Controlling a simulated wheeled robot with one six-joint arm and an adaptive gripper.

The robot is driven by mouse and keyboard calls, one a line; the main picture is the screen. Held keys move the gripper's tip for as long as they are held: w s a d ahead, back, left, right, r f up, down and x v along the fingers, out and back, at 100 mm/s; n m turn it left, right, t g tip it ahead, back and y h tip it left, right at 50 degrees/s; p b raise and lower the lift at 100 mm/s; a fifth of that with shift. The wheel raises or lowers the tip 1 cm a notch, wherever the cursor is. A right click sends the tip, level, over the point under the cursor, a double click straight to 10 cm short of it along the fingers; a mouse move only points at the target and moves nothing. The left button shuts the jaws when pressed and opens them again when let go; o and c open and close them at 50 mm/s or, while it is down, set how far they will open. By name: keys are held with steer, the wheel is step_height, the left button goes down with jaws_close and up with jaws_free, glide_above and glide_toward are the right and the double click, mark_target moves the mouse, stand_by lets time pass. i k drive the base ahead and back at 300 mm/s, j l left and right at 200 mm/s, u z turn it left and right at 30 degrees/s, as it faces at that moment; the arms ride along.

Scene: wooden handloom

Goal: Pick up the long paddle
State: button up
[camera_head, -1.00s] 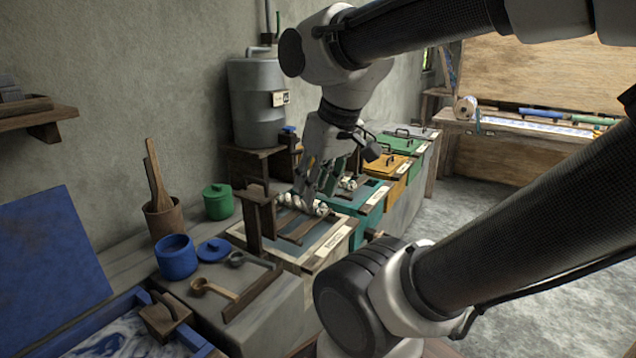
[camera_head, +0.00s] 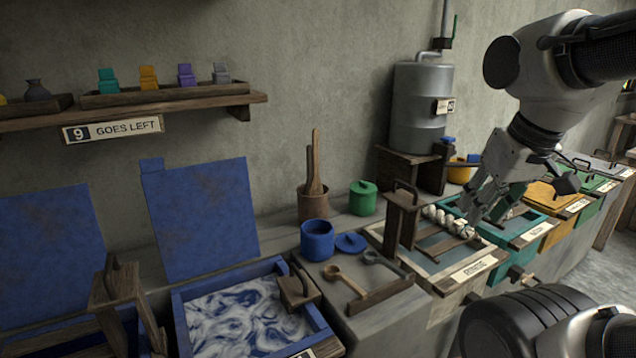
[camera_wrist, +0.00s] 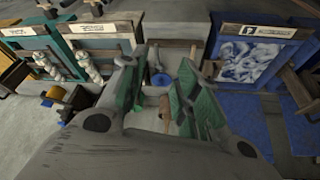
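Two wooden paddles stand upright in a brown round holder (camera_head: 313,203) on the counter by the wall. The long paddle (camera_head: 316,155) rises above the shorter one (camera_head: 309,170) beside it. My gripper (camera_head: 477,212) is to the right of the holder, pointing down over the trays, well apart from the paddles. In the wrist view my gripper (camera_wrist: 157,85) has its green-padded fingers spread with nothing held between them. A brown piece shows between the fingers there, but I cannot tell whether it is the holder or a paddle.
A blue pot (camera_head: 317,241) and a green lidded pot (camera_head: 362,198) stand close to the holder. A wooden stand (camera_head: 402,220) and a grey tank (camera_head: 420,105) lie between holder and gripper. A blue marbled basin (camera_head: 245,318) is at front; a shelf (camera_head: 180,103) hangs upper left.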

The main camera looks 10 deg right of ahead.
mark_target(315, 189)
steer(key=i+l+u, duration=0.15)
steer(key=l, duration=0.15)
steer(key=i+l+u, duration=0.15)
steer(key=l, duration=0.2)
steer(key=l+u, duration=0.15)
steer(key=l, duration=0.2)
steer(key=i+l+u, duration=0.15)
steer(key=l, duration=0.2)
